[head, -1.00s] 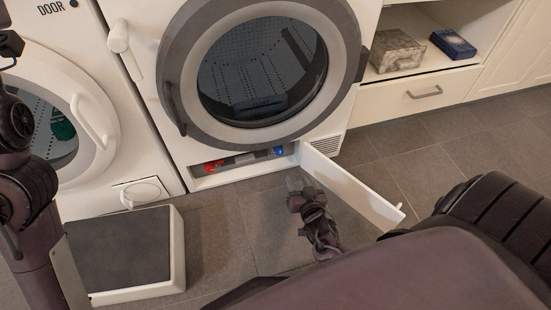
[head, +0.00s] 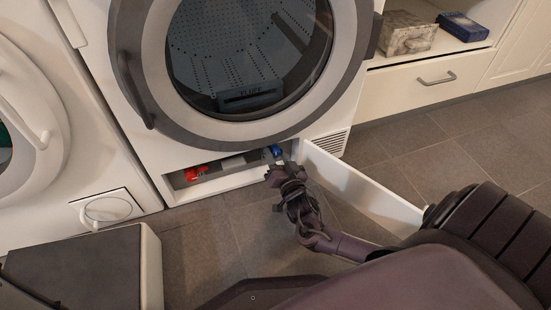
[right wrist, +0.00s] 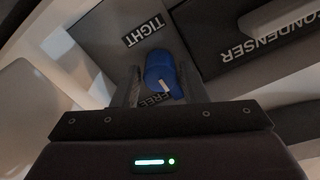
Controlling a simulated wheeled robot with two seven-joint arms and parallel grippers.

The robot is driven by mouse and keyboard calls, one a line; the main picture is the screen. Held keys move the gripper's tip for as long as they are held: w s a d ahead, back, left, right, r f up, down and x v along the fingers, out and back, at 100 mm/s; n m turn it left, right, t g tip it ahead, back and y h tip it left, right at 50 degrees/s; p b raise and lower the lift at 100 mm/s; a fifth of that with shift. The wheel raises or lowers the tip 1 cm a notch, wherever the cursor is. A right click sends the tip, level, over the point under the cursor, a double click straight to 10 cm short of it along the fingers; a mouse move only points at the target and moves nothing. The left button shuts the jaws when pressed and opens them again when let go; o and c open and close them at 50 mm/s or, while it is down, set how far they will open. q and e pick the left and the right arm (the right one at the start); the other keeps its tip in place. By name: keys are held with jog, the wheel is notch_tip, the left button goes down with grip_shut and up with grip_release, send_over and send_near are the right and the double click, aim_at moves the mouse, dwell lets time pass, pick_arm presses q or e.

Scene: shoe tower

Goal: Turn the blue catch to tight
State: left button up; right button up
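The blue catch (head: 274,152) sits at the right end of the low opening under the round door. It shows larger in the right wrist view (right wrist: 162,72), between a TIGHT label (right wrist: 145,29) and a partly covered FREE label (right wrist: 158,99). The white mark on the catch lies on the side towards FREE. My right gripper (head: 272,172) is at the opening, just in front of the catch. In the right wrist view its open fingers (right wrist: 161,86) stand on either side of the catch; firm contact cannot be seen. My left gripper is out of view.
A red part (head: 195,173) is at the left of the opening. The open white flap (head: 355,190) stands right of my right gripper. A CONDENSER label (right wrist: 245,40) is beside the catch. A dark-topped step (head: 75,265) stands on the floor at left.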

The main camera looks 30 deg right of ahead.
jog(key=shift+w+d, duration=0.1)
jog(key=shift+w, duration=0.35)
jog(key=shift+c, duration=0.5)
